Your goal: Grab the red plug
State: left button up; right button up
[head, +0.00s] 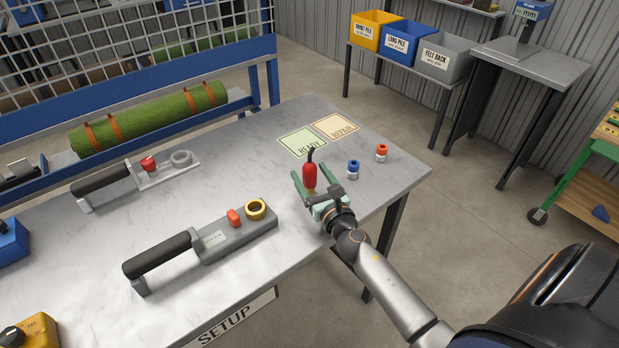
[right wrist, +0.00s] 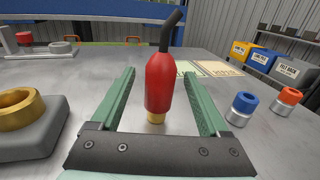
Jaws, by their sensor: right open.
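The red plug (head: 310,175) has a red body, a black bent cable on top and a brass tip below. It stands upright at the table's right part. In the right wrist view the plug (right wrist: 159,82) is between the two green fingers, with a gap on each side. My right gripper (head: 313,181) is open around it; in the wrist view the gripper (right wrist: 160,95) shows both fingers apart. Whether the brass tip touches the table is hard to tell. My left gripper is not in view.
A blue-capped piece (head: 353,169) and an orange-capped piece (head: 382,152) stand right of the gripper. A grey handled tool (head: 205,245) with a brass ring lies to the left.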

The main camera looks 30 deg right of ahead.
jog(key=shift+w+d, duration=0.1)
jog(key=shift+w, duration=0.4)
grip_shut()
dwell(0.3)
